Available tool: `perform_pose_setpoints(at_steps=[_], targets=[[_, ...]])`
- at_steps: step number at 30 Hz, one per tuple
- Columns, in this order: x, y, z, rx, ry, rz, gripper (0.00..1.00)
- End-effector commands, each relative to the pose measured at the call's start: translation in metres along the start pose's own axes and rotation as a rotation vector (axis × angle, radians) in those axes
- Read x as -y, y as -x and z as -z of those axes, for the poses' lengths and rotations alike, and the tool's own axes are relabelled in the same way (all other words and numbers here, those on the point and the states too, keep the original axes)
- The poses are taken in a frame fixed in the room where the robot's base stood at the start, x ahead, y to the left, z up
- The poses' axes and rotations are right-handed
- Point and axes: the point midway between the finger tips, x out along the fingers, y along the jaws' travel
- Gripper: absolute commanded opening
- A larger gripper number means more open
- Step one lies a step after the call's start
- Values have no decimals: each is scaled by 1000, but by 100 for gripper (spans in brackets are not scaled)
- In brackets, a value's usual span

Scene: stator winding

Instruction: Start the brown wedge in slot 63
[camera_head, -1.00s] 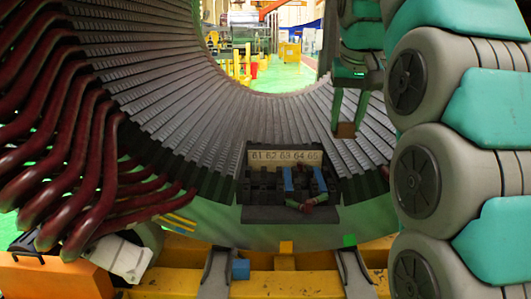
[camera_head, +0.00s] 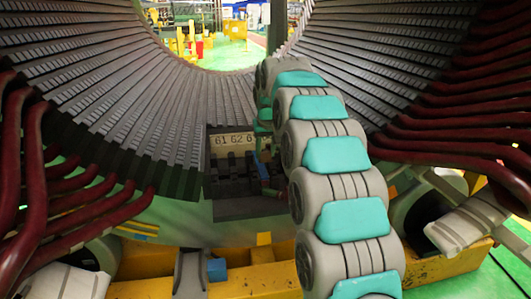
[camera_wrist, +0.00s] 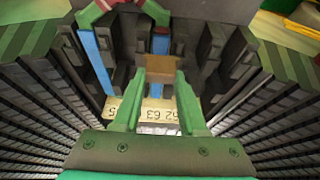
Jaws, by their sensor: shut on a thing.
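My gripper (camera_wrist: 160,80) is shut on the brown wedge (camera_wrist: 158,68), a small brown block between the tips of its two green fingers. In the wrist view the wedge is over the slotted block, in line with a blue strip (camera_wrist: 160,45) in a middle slot. The gap between wedge and slot is hard to judge. The number plate (camera_wrist: 158,113) is below the wedge, partly hidden by the fingers.
A second blue strip (camera_wrist: 94,58) and a red and green coil end (camera_wrist: 120,8) are near the wedge. Dark ridged stator walls (camera_head: 100,80) rise on both sides. Red coil bars (camera_head: 470,125) fill the right side. A yellow base frame (camera_head: 150,285) runs below.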

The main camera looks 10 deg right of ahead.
Motion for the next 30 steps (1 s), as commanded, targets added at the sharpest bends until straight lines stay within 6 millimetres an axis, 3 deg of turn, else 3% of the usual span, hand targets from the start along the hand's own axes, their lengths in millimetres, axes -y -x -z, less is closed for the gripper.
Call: perform_pose_setpoints(at_steps=[30], targets=[[0,-42,-18,0,1,0,0]])
